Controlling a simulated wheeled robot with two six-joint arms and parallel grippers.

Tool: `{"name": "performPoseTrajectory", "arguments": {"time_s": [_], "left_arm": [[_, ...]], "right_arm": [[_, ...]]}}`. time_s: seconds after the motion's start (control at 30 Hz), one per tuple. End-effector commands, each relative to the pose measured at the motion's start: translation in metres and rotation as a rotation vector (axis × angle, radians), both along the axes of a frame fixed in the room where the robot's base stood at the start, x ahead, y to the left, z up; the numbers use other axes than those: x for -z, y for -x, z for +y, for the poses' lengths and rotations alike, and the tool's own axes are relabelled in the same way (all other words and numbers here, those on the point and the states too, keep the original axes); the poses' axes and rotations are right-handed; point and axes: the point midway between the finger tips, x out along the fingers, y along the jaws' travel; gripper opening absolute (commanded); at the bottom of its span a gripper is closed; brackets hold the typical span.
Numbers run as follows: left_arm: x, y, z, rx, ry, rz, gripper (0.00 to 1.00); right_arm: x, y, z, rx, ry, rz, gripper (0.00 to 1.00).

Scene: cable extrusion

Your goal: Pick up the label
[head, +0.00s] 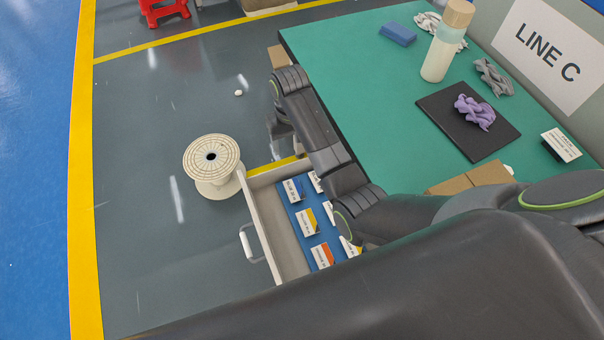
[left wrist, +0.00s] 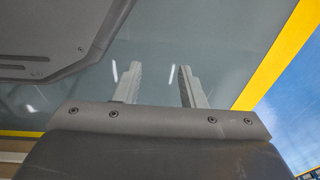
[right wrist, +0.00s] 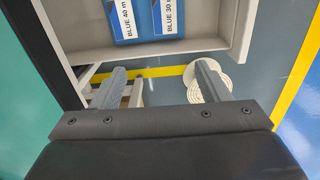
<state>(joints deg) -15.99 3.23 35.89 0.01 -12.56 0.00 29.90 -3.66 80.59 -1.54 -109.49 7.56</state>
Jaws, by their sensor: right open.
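Several labels lie in rows on a blue mat in the pulled-out drawer (head: 256,222), white cards with coloured parts: a blue one (head: 293,190), a yellow one (head: 307,221) and an orange one (head: 322,256) among them. My arm covers part of the drawer's right side. The right wrist view shows cards reading "BLUE 40 m" (right wrist: 122,20) and "BLUE 30 m" (right wrist: 168,16) beyond the drawer wall. My right gripper (right wrist: 160,72) is open and empty, apart from the labels. My left gripper (left wrist: 158,76) is open and empty over bare floor, away from the drawer.
A cable spool (head: 211,165) stands on the floor left of the drawer.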

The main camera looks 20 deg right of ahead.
Motion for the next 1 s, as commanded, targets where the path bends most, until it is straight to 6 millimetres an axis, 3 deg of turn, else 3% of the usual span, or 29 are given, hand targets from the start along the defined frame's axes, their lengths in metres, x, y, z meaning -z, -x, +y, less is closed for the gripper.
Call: {"name": "performPoseTrajectory", "arguments": {"time_s": [0.13, 0.3, 0.43, 0.6, 0.8, 1.0], "left_arm": [[0.002, 0.002, 0.002, 0.000, -0.003, 0.003, 0.37], [0.005, 0.031, 0.026, 0.002, -0.033, 0.043, 0.37], [0.008, 0.041, 0.032, 0.001, -0.039, 0.058, 0.37], [0.012, 0.031, 0.024, 0.000, -0.028, 0.045, 0.37], [0.013, 0.011, 0.011, 0.000, -0.014, 0.015, 0.37], [0.017, 0.013, 0.013, 0.001, -0.016, 0.016, 0.37]], "right_arm": [[0.022, 0.001, 0.002, -0.001, -0.001, 0.007, 0.69], [0.060, 0.002, 0.002, -0.001, -0.001, 0.006, 0.69], [0.089, 0.002, 0.002, -0.001, 0.000, 0.006, 0.69], [0.113, 0.001, 0.002, -0.001, -0.001, 0.001, 0.69], [0.125, 0.002, 0.003, -0.001, -0.001, 0.001, 0.69], [0.154, 0.008, 0.008, -0.002, -0.002, 0.003, 0.69]]}}
